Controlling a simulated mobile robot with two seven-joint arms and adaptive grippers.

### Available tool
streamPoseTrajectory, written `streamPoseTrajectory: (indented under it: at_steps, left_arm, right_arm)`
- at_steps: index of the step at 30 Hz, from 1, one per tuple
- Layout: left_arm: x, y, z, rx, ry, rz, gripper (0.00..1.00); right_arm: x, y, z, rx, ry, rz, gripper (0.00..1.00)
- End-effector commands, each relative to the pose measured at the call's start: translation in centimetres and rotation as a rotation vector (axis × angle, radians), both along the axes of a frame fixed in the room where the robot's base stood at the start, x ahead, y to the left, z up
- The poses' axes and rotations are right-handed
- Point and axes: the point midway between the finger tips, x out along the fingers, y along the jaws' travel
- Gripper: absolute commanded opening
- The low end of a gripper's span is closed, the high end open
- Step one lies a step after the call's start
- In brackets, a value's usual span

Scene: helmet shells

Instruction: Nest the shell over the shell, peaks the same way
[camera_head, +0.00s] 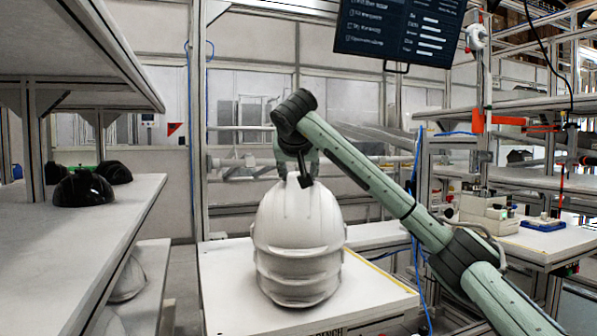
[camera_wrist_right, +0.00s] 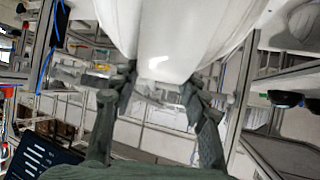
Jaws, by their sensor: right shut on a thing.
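A white helmet shell (camera_head: 300,220) is at the top of a stack on the white bench, its ridged crown upward. One or more white shells (camera_head: 298,285) show beneath it as stacked rims close together. I cannot tell whether the upper shell rests fully on the one below. My right gripper (camera_head: 302,181) comes down from above and is shut on the crown of the upper shell. In the right wrist view, its two fingers (camera_wrist_right: 158,84) sit on either side of the white shell's crown (camera_wrist_right: 178,35). My left gripper is not in view.
The bench top (camera_head: 375,297) is bare to the right of the stack. A shelf (camera_head: 90,225) at the left holds several black shells (camera_head: 82,188). Pale shells (camera_head: 128,280) lie on a lower shelf. A side table (camera_head: 545,240) stands at the right. A dark screen (camera_head: 395,30) hangs above.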

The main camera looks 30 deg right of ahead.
Motion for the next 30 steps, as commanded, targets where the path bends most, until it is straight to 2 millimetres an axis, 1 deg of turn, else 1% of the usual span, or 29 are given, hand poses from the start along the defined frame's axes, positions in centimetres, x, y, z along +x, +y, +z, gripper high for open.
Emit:
streamPoseTrajectory:
  at_steps: [10,11,16,25,28,30]
  left_arm:
    - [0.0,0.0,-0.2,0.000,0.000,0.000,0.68]
    - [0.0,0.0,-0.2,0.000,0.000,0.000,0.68]
    - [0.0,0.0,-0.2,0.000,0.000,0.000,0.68]
    - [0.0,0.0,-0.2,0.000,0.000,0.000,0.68]
    - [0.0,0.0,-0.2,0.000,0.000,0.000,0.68]
    - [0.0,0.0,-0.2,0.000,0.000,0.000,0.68]
  right_arm:
    - [0.0,0.0,-0.6,-0.001,-0.003,0.000,0.00]
    - [0.0,0.0,-0.5,-0.001,-0.005,0.000,0.46]
    - [0.0,0.0,-0.6,-0.001,-0.003,0.000,0.67]
    - [0.0,0.0,-0.7,0.000,0.001,0.000,0.68]
    - [-0.5,0.4,-0.2,-0.001,-0.001,0.001,0.68]
    - [-1.1,0.8,0.3,-0.003,-0.003,0.001,0.68]
